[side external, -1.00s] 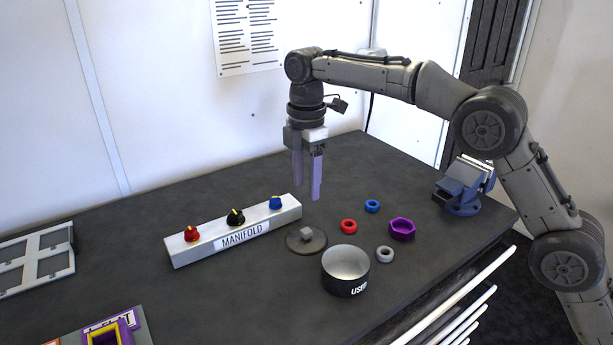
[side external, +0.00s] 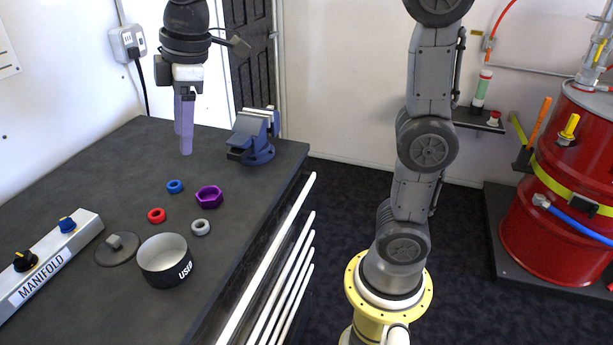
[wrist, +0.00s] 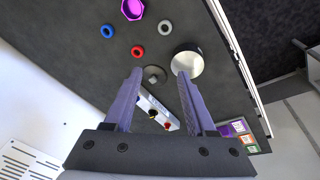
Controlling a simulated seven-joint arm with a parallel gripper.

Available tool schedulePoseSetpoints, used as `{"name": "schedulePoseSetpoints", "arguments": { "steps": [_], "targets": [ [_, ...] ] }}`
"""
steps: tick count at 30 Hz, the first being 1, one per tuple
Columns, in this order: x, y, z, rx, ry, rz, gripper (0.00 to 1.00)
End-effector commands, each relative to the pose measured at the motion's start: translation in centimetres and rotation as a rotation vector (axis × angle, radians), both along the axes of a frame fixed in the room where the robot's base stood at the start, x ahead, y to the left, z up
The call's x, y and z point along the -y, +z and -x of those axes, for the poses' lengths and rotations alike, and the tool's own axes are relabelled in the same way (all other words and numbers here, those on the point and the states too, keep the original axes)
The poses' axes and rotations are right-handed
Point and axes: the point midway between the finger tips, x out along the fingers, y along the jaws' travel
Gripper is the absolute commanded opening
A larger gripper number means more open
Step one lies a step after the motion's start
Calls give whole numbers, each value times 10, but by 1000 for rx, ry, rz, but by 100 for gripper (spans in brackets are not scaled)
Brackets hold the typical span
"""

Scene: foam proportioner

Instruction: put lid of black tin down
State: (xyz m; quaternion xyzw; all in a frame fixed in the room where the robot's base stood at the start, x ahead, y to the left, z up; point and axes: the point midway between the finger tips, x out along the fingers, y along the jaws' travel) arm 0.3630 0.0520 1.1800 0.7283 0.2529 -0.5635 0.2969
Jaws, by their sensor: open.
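The black tin (side external: 165,268), marked "USED", stands upright on the dark bench with its top open and its pale inside showing. Its round dark lid (side external: 118,254) lies flat on the bench just left of the tin, grey knob upward. My gripper (side external: 184,146) is open and empty, pointing down, high above the bench and away from the lid. In the wrist view the tin (wrist: 194,72) appears beyond my right finger. The lid (wrist: 154,74) shows between the fingertips (wrist: 160,74), well below them.
A blue ring (side external: 175,186), a red ring (side external: 157,215), a grey ring (side external: 200,227) and a purple nut (side external: 209,196) lie behind the tin. The manifold block (side external: 50,262) is left of the lid. A blue vise (side external: 254,138) stands at the bench's back corner.

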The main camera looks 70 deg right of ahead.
Motion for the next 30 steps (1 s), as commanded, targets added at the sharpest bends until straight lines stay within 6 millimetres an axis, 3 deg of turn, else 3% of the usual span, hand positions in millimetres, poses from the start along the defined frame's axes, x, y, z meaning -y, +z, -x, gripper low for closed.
{"name": "schedulePoseSetpoints", "arguments": {
  "steps": [1, 5, 9, 15, 21, 30],
  "targets": [
    [9, 1, 23, 24, -71, -18, 56],
    [26, -10, 76, 81, -263, -72, 56],
    [39, -32, 129, 140, -463, -139, 56],
    [49, -70, 181, 203, -677, -221, 56],
    [52, -88, 199, 226, -760, -257, 56],
    [52, -88, 199, 225, -763, -257, 56]
  ]
}}
